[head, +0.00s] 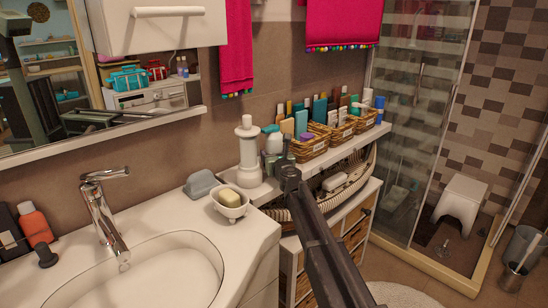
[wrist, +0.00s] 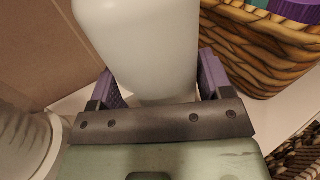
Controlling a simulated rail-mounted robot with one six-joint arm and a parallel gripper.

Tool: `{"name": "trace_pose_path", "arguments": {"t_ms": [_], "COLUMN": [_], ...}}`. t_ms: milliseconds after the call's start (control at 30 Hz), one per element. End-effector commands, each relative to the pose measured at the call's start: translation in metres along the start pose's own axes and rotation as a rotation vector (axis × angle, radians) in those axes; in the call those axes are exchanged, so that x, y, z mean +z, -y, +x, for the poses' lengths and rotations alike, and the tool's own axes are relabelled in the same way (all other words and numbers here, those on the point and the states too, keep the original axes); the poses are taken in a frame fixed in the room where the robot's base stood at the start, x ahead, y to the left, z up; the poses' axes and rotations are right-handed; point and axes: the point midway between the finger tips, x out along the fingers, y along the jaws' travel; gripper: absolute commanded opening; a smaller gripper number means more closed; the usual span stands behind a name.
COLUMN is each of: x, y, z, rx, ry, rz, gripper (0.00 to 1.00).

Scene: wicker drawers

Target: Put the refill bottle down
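The refill bottle is a smooth white bottle (wrist: 140,45) in the wrist view, upright between the two purple fingers of my gripper (wrist: 160,88). The fingers lie close against both its sides and look shut on it. Its lower end is partly hidden by my gripper, and I cannot tell whether it touches the white shelf (wrist: 275,113). In the head view my gripper (head: 284,160) is at the left part of the shelf, and a pale bottle with a teal cap (head: 272,142) shows just behind it, partly covered.
A wicker basket (wrist: 257,45) stands close right of the bottle; in the head view several filled baskets (head: 310,146) line the shelf. A white pillar (head: 248,155) stands left. A soap dish (head: 229,204) and sink (head: 130,278) are nearer. A model boat (head: 350,188) sits below the shelf.

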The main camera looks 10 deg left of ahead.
Motion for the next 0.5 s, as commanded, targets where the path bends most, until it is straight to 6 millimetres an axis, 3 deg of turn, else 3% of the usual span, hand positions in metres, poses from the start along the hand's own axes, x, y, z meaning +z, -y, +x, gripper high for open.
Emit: {"name": "trace_pose_path", "arguments": {"t_ms": [133,500], "x": [0.0005,0.0042], "y": [0.0000,-0.0001], "z": [0.0000,-0.0066], "rx": [0.000,0.000], "ry": [0.000,0.000], "rz": [0.000,0.000], "gripper": [0.92,0.92]}}
